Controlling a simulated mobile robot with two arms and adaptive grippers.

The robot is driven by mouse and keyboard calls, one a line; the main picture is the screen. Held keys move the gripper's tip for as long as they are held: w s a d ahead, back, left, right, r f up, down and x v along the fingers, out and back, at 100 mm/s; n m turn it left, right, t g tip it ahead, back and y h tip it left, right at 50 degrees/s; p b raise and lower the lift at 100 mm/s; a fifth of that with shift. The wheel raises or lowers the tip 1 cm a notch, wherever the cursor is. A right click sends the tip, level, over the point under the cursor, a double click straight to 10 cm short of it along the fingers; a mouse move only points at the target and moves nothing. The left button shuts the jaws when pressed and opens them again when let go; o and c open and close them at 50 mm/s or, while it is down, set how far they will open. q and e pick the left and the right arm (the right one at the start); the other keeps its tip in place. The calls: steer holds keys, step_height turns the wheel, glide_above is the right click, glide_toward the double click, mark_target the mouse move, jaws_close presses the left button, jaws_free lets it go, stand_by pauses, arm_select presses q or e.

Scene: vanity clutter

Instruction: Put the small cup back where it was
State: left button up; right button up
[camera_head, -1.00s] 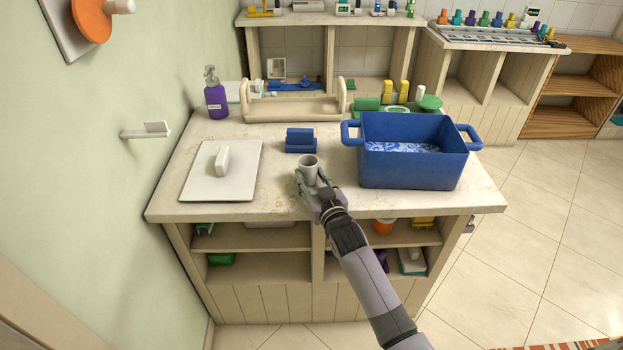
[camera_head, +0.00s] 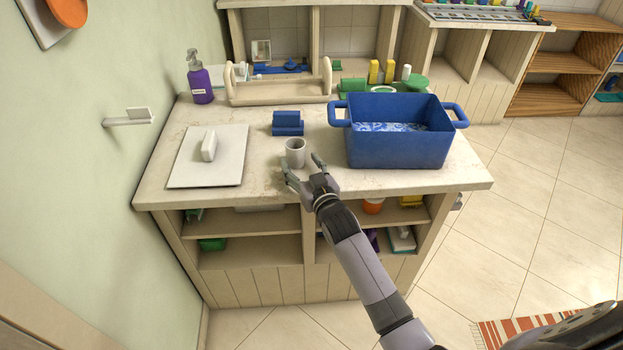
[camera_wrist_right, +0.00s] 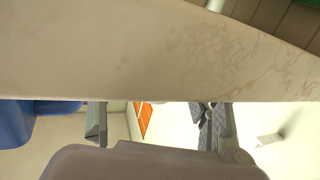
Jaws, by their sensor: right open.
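The small cup (camera_head: 295,153) is light grey-white and stands upright on the marbled countertop (camera_head: 262,180), near the front edge. It is in front of a blue block-shaped object (camera_head: 288,124) and left of the large blue tub (camera_head: 400,145). My right gripper (camera_head: 302,167) is open and empty, just in front of the cup, with its fingers spread. Whether a fingertip still touches the cup I cannot tell. In the right wrist view the two fingers (camera_wrist_right: 155,122) are wide apart with nothing between them; I cannot make out the cup there. My left gripper is not in view.
A white board with a handle (camera_head: 232,165) lies at the left of the counter. A purple bottle (camera_head: 201,84) and a wooden caddy (camera_head: 275,92) stand at the back. The counter between board and cup is clear. Open shelves (camera_head: 250,220) are below.

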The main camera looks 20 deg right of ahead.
steer(key=s, duration=1)
steer(key=shift+d+r, duration=0.15)
steer(key=shift+r, duration=0.15)
steer(key=shift+s, duration=0.1)
steer(key=s+a+f+g, duration=0.1)
steer(key=s+f+g, duration=0.35)
steer(key=f, duration=0.75)
steer(key=s+a+f+n+g, duration=0.1)
steer(key=s+f+g, duration=0.1)
steer(key=s+f, duration=0.85)
steer(key=s+f+g, duration=0.3)
steer(key=f, duration=1.2)
steer(key=s+d+f+g, duration=0.1)
steer(key=s+f, duration=0.4)
steer(key=s, duration=0.5)
steer(key=s+d+f+g, duration=0.2)
steer(key=s+f, duration=0.3)
steer(key=s, duration=0.5)
steer(key=s+d+f+g, duration=0.1)
steer(key=s+f+g, duration=0.3)
steer(key=s, duration=0.6)
steer(key=shift+s+d+f+n+h, duration=0.15)
steer(key=shift+f+n+h, duration=0.15)
steer(key=shift+f, duration=0.5)
steer(key=shift+r, duration=0.1)
